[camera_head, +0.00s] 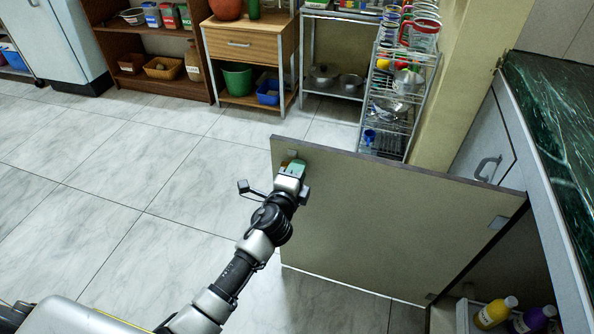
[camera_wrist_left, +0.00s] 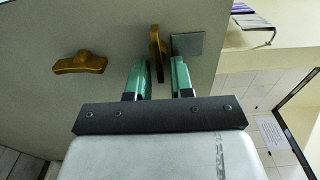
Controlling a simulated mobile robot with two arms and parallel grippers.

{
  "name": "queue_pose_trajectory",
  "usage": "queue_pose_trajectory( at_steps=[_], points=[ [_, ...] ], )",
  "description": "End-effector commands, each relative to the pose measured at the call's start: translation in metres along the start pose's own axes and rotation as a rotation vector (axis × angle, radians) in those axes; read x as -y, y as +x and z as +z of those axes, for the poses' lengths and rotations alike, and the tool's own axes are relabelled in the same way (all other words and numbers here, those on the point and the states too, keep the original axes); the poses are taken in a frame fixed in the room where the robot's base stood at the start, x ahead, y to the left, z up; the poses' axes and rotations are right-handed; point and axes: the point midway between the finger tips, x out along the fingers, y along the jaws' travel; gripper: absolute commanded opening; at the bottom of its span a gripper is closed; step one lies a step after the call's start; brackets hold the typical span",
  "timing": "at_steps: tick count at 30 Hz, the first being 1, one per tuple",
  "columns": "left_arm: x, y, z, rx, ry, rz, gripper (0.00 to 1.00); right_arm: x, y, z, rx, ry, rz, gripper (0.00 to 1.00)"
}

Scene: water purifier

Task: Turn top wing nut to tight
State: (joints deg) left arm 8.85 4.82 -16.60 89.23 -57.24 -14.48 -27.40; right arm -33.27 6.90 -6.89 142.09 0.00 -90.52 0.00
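The open cabinet door (camera_head: 400,220) stands with its inner face toward me. My left gripper (camera_head: 293,163) is at the door's upper left corner, and in the left wrist view its green fingers (camera_wrist_left: 158,75) are apart. The brass wing nut (camera_wrist_left: 156,48) nearest the grey square plate lies between or just ahead of the fingertips, its wings along the fingers' direction. I cannot tell whether the fingers touch it. A second brass wing nut (camera_wrist_left: 80,63) is further left in that view, its wings turned crosswise. The right gripper is not in view.
The grey square plate (camera_wrist_left: 188,44) is close beside the right finger. A wire rack (camera_head: 400,90) with mugs and pans stands behind the door. The counter (camera_head: 560,120) is at the right, with bottles (camera_head: 495,312) in the cabinet below. The floor at left is clear.

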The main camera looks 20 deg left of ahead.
Motion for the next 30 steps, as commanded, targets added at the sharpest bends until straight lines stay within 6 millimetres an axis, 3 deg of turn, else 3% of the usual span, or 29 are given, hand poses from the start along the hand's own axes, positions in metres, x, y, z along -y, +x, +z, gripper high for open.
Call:
queue_pose_trajectory(
  at_steps=[2,13,24,30],
  points=[
    [0.0,0.0,0.0,0.0,-0.001,0.0,0.34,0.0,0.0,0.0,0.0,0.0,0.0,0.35],
    [0.0,-0.007,0.0,0.0,-0.003,0.001,0.34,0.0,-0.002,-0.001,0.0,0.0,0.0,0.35],
    [-0.001,-0.078,0.0,0.0,-0.004,0.003,0.34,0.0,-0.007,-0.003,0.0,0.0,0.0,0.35],
    [-0.001,-0.102,0.0,0.0,-0.003,0.001,0.34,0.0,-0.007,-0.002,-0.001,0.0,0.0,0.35]
  ],
)
